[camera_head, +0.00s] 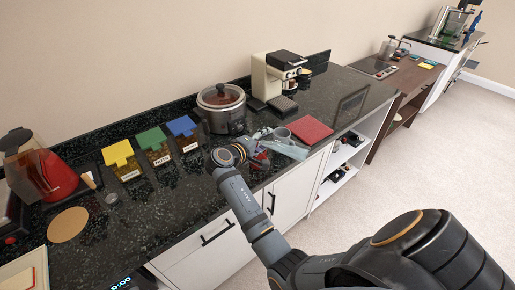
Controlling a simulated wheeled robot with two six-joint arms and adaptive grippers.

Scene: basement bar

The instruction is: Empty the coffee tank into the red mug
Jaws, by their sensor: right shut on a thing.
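My right gripper (262,147) is at the counter's front edge, its arm coming in from the lower right. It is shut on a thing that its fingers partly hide. A small red object (261,161), probably the red mug, shows just below the fingers, mostly covered. A pale, see-through, flat-looking piece (288,151) reaches right from the fingertips. A small clear round vessel (282,134) stands just behind it. I cannot tell which of these is the coffee tank or which one is gripped. A cream and black coffee machine (277,78) stands farther back. My left gripper is out of view.
A slow cooker (222,107) stands behind the gripper. A red square board (310,130) lies to its right. Yellow, green and blue-lidded containers (154,139) stand to the left, beyond them a red appliance (50,173). The counter (345,95) is mostly bare farther right.

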